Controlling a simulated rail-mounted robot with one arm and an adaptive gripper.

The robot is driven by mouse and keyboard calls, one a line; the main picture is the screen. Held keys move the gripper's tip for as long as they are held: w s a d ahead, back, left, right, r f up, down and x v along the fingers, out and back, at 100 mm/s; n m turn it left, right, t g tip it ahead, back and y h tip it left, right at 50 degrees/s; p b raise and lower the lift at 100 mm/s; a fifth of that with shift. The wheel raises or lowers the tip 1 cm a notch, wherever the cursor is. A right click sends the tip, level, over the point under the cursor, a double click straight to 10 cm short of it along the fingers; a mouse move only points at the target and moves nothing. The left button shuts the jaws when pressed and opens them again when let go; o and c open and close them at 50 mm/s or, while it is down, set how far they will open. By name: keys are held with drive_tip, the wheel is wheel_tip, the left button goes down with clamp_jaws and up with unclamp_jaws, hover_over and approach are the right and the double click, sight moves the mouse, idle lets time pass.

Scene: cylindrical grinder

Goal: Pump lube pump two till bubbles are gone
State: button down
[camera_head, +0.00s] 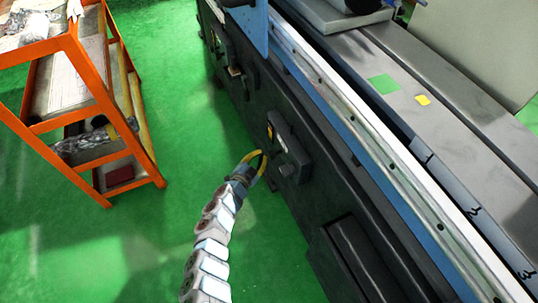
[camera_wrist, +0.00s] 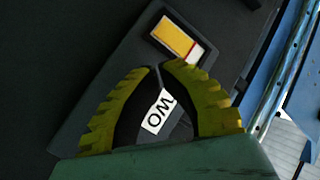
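A dark lube pump unit (camera_head: 290,146) is fixed to the side of the grinder, with a small yellow window near its top. In the wrist view this window (camera_wrist: 173,37) shows yellow with a pale strip at one end; I cannot make out bubbles. A white label (camera_wrist: 157,111), upside down, appears to read "WO", partly hidden. My gripper (camera_wrist: 161,66) has two curved yellow fingers with dark inner faces, and their tips meet or nearly meet. The label shows through the gap between them. In the head view my gripper (camera_head: 265,154) is just left of the pump's protruding knob (camera_head: 287,170); contact is unclear.
The long dark grinder bed (camera_head: 345,240) runs diagonally on the right, with a blue and silver rail (camera_head: 365,125) along its top edge. An orange shelf rack (camera_head: 98,85) stands at the left. The green floor (camera_head: 190,90) between them is clear.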

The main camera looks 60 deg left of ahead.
drive_tip(key=shift+s, duration=0.2)
drive_tip(key=s, duration=0.1)
drive_tip(key=s+p, duration=0.1)
drive_tip(key=s, duration=0.3)
drive_tip(key=shift+a, duration=0.3)
idle(0.3)
idle(0.7)
